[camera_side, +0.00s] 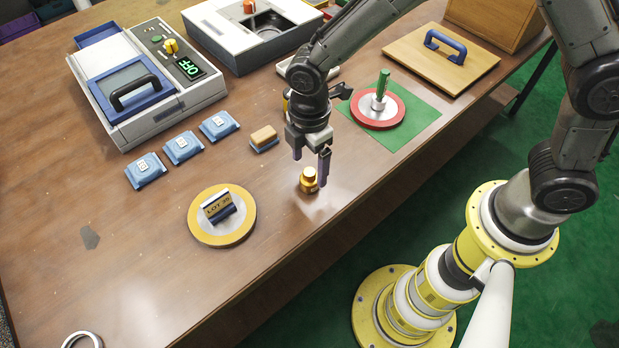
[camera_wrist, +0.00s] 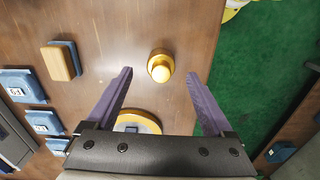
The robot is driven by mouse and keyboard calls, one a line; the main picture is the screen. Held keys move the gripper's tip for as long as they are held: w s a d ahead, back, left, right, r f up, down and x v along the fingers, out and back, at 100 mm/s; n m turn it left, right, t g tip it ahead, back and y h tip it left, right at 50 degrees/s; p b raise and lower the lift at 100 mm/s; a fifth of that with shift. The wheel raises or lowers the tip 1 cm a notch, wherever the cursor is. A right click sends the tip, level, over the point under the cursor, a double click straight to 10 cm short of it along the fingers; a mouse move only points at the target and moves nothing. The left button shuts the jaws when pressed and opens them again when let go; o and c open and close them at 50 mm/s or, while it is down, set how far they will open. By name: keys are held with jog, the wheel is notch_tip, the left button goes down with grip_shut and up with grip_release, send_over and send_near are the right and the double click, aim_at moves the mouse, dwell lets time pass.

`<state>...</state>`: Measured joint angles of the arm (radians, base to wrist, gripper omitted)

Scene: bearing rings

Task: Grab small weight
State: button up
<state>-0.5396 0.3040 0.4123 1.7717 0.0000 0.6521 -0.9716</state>
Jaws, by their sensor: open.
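The small weight (camera_side: 309,180) is a small gold-coloured cylinder with a knob on top, standing upright on the brown table near its front edge. It also shows in the wrist view (camera_wrist: 160,66), ahead of and between the lines of the two fingers. My gripper (camera_side: 311,160) is open and empty, pointing down just above the weight in the side view. In the wrist view my gripper (camera_wrist: 160,76) shows two purple fingers spread on either side of the weight, with clear gaps and no contact seen.
A yellow round plate with a LOT block (camera_side: 236,236) lies left of the weight. A sponge-like block (camera_side: 264,137) and several blue blocks (camera_side: 183,148) are behind. A red disc with a green handle (camera_side: 397,108) sits on a green mat (camera_side: 420,119). The table's front edge is close.

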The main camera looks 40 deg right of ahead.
aim_at(309, 171)
notch_tip(309, 171, down, 4)
jog(key=shift+f, duration=0.1)
jog(key=shift+c, duration=0.3)
grip_shut()
